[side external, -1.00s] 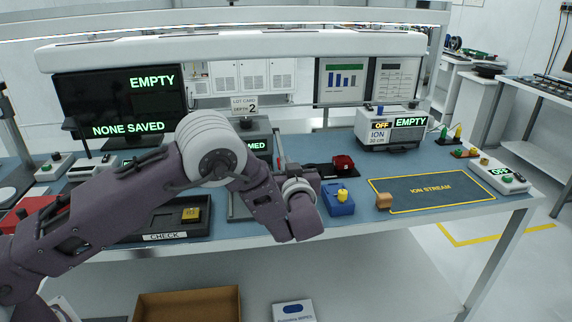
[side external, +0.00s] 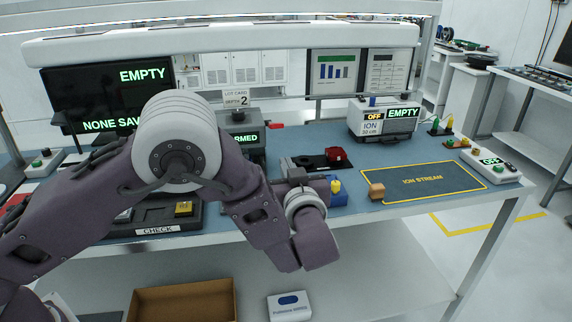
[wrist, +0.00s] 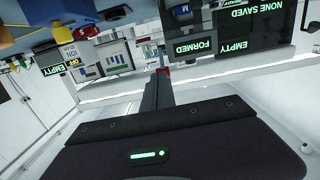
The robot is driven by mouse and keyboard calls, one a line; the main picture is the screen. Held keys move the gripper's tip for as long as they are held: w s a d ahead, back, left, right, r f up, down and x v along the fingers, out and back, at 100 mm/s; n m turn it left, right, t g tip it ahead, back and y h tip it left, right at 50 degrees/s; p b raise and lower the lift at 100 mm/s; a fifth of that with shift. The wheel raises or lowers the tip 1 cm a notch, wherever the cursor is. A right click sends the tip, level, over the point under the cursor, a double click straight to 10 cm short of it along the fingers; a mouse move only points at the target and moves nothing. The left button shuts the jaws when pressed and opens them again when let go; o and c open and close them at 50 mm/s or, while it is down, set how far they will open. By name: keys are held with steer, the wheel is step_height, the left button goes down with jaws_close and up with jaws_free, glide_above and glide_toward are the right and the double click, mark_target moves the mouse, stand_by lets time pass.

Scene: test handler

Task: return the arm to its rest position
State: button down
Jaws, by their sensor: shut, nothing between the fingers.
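The fingers cannot be made out there, behind my own arm.
The blue bench (side external: 290,137) carries a blue block with a yellow knob (side external: 337,187), a tan cube (side external: 376,191), the ION STREAM mat (side external: 455,178) and an ION box (side external: 382,120). A cardboard box (side external: 182,290) sits below. Floor to the right is clear.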

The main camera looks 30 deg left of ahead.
stand_by(0.3)
step_height(320, 180, up, 10)
steer(key=w+d+m+h, duration=0.1)
steer(key=w+m+h, duration=0.15)
steer(key=h, duration=0.55)
steer(key=s+d+r+m+h, duration=0.1)
steer(key=s+r+m+h, duration=0.2)
steer(key=s+r+h, duration=0.5)
steer(key=s+a+f+m+g+y, duration=0.1)
steer(key=s+a+f+g, duration=0.1)
steer(key=s, duration=0.8)
steer(key=s+a+f+m+g+y, duration=0.1)
steer(key=s+a+f, duration=0.3)
steer(key=s, duration=0.6)
steer(key=s+a+f+m+g+y, duration=0.1)
steer(key=s+a+f+g, duration=0.2)
steer(key=s, duration=0.7)
steer(key=shift+s+f+g+y, duration=0.3)
steer(key=shift+y, duration=0.1)
steer(key=shift+m, duration=0.25)
